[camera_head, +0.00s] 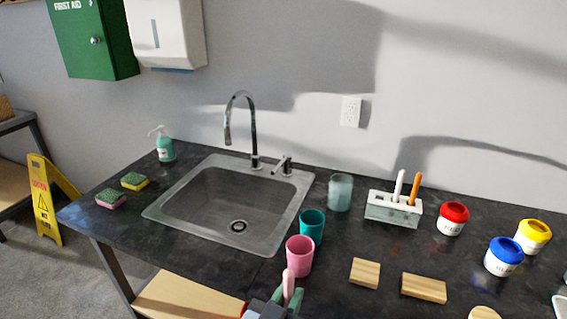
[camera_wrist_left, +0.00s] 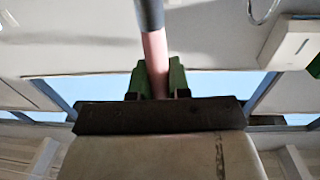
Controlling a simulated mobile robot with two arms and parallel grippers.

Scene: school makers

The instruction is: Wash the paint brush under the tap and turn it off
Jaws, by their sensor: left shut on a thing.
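My left gripper (camera_head: 287,297) is at the bottom edge of the head view, in front of the pink cup. It is shut on the pink-handled paint brush (camera_head: 288,284). In the left wrist view the brush (camera_wrist_left: 155,58) stands out from between the green fingers, with a grey part at the top edge; its bristles are out of view. The chrome tap (camera_head: 253,130) arches over the grey sink (camera_head: 190,229), and no water stream can be made out. The tap lever (camera_head: 284,166) stands just right of the tap. My right gripper is not in view.
A pink cup (camera_head: 299,257), a teal cup (camera_head: 312,226) and a glass jar (camera_head: 340,192) stand right of the sink. Sponges (camera_head: 112,198) and a soap bottle (camera_head: 165,149) are left. A brush holder (camera_head: 392,208), paint pots (camera_head: 504,256) and wood blocks (camera_head: 424,288) lie right.

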